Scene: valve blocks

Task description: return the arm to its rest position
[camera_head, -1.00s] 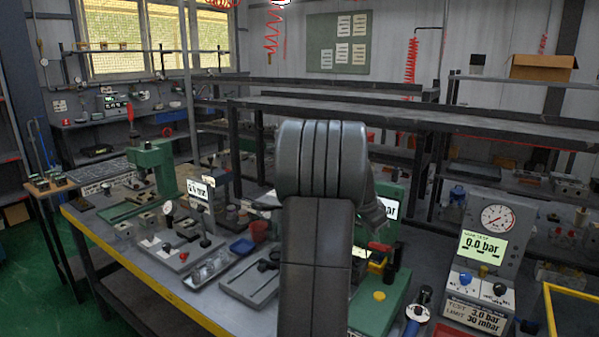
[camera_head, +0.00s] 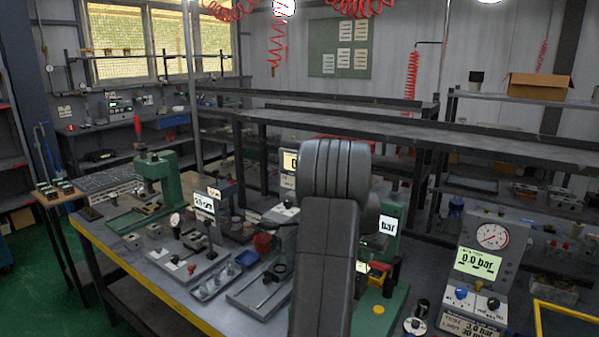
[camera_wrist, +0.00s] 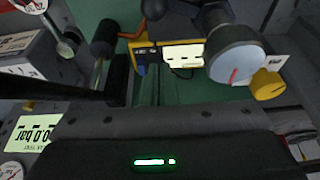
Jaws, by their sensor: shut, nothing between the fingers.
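My arm (camera_head: 328,240) stands upright in the middle of the head view, bent at its top joint, and hides part of the bench behind it. My gripper is hidden there. In the wrist view, the dark body of my gripper (camera_wrist: 155,152) with a green light fills the bottom. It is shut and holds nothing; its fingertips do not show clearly. Beyond it lies a green fixture (camera_wrist: 195,92) with a grey round dial (camera_wrist: 236,55) and a yellow knob (camera_wrist: 267,85).
A test unit (camera_head: 480,265) reading 0.0 bar stands at the right. A yellow frame (camera_head: 570,309) is at the lower right. Red coiled hoses (camera_head: 411,75) hang above.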

